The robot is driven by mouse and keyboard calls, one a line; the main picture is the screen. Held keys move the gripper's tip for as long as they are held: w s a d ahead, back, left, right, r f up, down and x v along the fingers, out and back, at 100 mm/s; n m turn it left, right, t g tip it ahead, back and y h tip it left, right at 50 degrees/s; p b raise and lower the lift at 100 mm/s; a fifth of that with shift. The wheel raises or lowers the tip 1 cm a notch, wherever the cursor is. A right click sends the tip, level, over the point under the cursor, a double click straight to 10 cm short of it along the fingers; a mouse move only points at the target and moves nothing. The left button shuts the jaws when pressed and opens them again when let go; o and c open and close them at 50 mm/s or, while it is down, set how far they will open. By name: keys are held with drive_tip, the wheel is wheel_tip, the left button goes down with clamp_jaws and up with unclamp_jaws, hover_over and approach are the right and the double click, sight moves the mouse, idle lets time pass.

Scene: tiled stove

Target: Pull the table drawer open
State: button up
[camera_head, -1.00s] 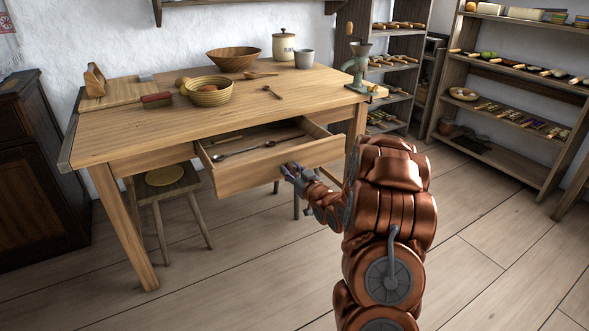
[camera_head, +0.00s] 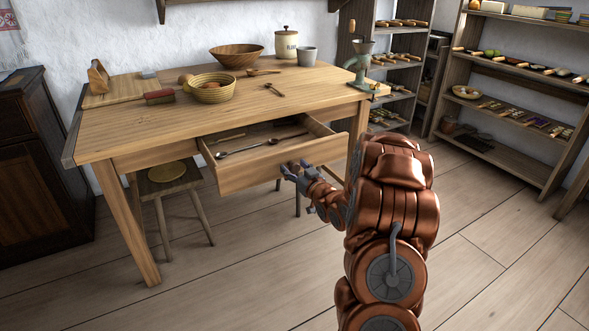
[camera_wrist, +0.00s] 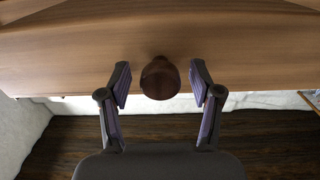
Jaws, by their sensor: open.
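The wooden table (camera_head: 190,118) has its drawer (camera_head: 240,172) pulled out, with its inside showing. Spoons (camera_head: 262,145) and a few other utensils lie in the drawer. My gripper (camera_head: 292,170) is at the drawer's front panel. In the wrist view, the drawer front (camera_wrist: 80,50) carries a dark round knob (camera_wrist: 160,78). My gripper's two fingers (camera_wrist: 160,86) are open, one on each side of the knob, with a gap on both sides. In the head view the knob is mostly hidden by the fingers.
A stool (camera_head: 168,190) stands under the table's left part. A bowl (camera_head: 236,56), a basket (camera_head: 212,92), a brush (camera_head: 159,97), a jar (camera_head: 285,44) and a grinder (camera_head: 359,65) stand or lie on the tabletop. Shelves (camera_head: 515,110) are at the right. The floor in front is clear.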

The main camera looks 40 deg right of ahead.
drive_tip(key=s+a, duration=0.1)
drive_tip(key=s, duration=1.1)
drive_tip(key=shift+a, duration=0.1)
idle(0.4)
